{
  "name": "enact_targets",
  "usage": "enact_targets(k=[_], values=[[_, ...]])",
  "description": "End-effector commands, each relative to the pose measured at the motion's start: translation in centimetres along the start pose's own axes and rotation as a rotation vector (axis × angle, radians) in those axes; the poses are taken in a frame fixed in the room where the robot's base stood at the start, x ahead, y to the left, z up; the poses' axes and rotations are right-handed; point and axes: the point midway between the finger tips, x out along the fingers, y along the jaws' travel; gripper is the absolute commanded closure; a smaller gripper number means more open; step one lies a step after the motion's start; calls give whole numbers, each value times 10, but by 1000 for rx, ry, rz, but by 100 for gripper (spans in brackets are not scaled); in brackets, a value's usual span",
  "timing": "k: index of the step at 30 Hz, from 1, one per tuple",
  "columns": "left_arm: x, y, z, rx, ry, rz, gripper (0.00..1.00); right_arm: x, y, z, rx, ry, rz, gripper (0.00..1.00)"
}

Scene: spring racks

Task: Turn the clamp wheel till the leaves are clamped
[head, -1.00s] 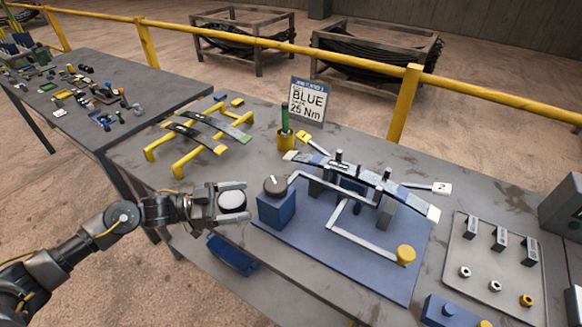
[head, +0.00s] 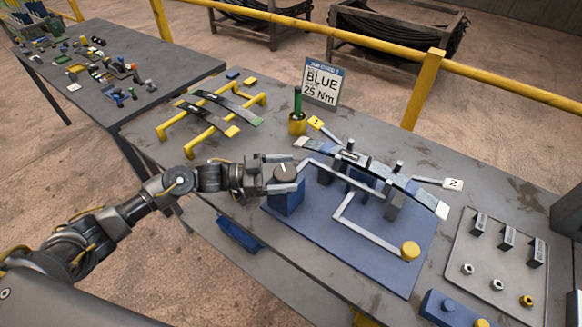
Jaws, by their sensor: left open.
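The clamp wheel (head: 286,173) is a dark grey round knob with a pale mark, on top of a blue block (head: 286,200) at the left of the blue jig plate (head: 345,250). My left gripper (head: 288,173) is at the wheel, open, with one finger on its far side and one on its near side. I cannot tell whether the fingers touch it. The leaves (head: 427,199) lie as a long tilted strip stack across the jig, between upright posts. How tightly they are held cannot be seen. My right gripper is not in view.
A pale rod runs from the block to the jig, and a bent lever ends in a yellow knob (head: 410,250). Yellow stands (head: 205,136) hold more leaves. A tray (head: 480,245) with small parts lies at right.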

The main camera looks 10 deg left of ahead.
Motion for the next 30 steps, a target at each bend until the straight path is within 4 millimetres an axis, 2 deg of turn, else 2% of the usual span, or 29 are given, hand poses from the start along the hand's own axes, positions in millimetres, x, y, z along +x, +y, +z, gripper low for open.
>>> enact_targets(k=[6,15,25,30], values=[[16,0,0,1,0,-1,20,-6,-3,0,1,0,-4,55],[17,0,0,1,0,-2,21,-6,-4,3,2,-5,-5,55],[17,0,0,1,0,-2,64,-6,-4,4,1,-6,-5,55],[17,0,1,2,0,6,64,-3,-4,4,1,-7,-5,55]])
